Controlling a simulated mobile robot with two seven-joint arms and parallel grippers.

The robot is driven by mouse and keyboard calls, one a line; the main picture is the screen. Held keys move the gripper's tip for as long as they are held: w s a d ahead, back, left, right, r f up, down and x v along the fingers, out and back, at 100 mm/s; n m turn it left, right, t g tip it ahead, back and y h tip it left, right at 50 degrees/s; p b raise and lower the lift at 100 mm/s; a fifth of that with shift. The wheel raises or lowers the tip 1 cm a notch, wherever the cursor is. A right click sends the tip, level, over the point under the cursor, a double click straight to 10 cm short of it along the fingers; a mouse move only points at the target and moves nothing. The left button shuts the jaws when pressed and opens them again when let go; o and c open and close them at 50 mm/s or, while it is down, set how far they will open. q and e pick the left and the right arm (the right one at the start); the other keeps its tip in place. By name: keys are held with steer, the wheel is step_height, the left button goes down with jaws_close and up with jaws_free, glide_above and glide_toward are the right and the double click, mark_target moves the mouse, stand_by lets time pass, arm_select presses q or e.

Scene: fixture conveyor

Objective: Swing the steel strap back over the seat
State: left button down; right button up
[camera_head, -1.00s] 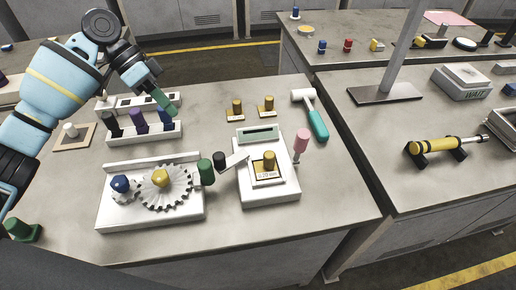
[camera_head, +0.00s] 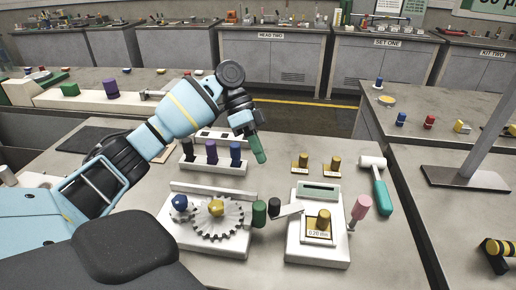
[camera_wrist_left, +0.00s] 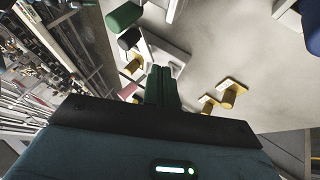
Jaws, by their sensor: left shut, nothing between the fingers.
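The steel strap (camera_head: 289,211) is a short flat metal bar beside the left edge of the white gauge block. A black knob (camera_head: 274,206) stands at its left end, next to a green cylinder (camera_head: 259,214). Its right end stops short of the gold-knobbed piece (camera_head: 323,220), which stands on a labelled square seat (camera_head: 312,236). The strap lies beside that piece, not across it. My left gripper (camera_head: 259,153) is shut and empty, above the table behind the strap. Its closed fingers (camera_wrist_left: 161,84) show in the left wrist view. My right gripper is not in view.
A white gear fixture (camera_head: 205,243) stands left of the strap, and a peg rack (camera_head: 225,168) behind it. Two gold-knobbed pieces (camera_head: 334,164), a teal-handled hammer (camera_head: 381,192) and a pink-topped handle (camera_head: 361,207) are to the right. Bare table lies between rack and gauge.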

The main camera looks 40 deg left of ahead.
arm_select(q)
steer(key=s+d+f+p, duration=0.1)
steer(key=s+d+f, duration=0.2)
steer(key=d+f, duration=0.2)
steer(key=shift+s+d, duration=0.35)
steer(key=shift+d, duration=0.4)
